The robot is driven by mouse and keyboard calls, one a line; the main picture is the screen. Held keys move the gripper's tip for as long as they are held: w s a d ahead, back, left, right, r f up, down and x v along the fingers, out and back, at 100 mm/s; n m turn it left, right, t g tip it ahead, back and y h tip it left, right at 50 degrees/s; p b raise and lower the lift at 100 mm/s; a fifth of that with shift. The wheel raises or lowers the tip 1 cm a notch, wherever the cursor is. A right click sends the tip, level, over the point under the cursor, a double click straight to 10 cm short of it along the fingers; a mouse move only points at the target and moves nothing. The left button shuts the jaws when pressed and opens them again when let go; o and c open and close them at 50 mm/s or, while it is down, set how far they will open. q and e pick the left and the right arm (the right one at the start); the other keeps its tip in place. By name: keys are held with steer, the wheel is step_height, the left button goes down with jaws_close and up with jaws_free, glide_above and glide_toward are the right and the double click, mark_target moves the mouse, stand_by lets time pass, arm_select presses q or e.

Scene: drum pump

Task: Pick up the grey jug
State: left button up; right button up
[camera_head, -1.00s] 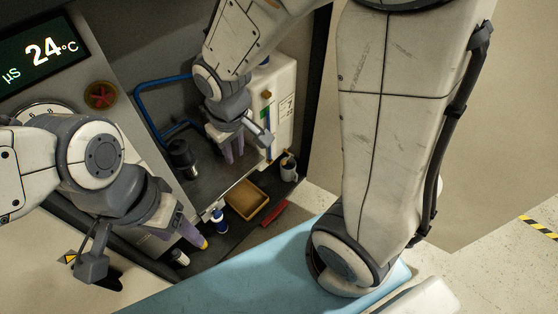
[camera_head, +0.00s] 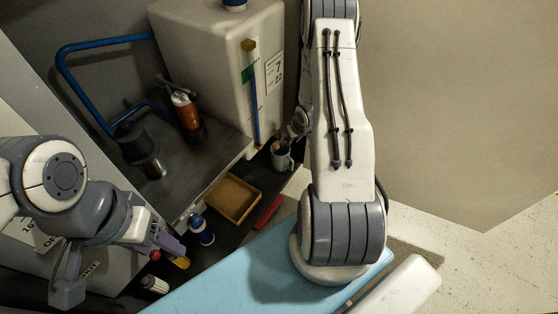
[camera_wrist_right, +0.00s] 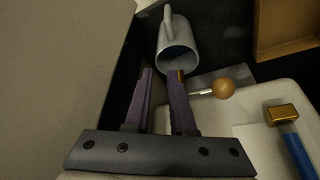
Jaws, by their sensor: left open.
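The grey jug (camera_head: 283,155) stands upright on the dark shelf by the front corner of the white tank. In the right wrist view the jug (camera_wrist_right: 178,58) shows its open mouth and its handle, just beyond my fingertips. My right gripper (camera_wrist_right: 162,73) is open, with a gap between its purple fingers; the right fingertip overlaps the jug's rim in the picture, and I cannot tell whether they touch. My left gripper (camera_head: 170,247) is open at the lower left, well away from the jug.
The white tank (camera_head: 205,50) stands behind the jug. A tan tray (camera_head: 231,198), a red bar (camera_head: 268,212) and a blue-and-white bottle (camera_head: 201,230) are in front. An orange-and-black tool (camera_head: 186,112) and a blue tube frame (camera_head: 72,85) are at left.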

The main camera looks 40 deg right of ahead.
mark_target(289, 147)
steer(key=b+x, duration=0.3)
steer(key=x, duration=0.4)
steer(key=shift+d+f, duration=0.1)
steer(key=shift+f, duration=0.2)
jaws_close()
steer(key=shift+w+d+r, duration=0.1)
steer(key=shift+r, duration=0.05)
stand_by(0.9)
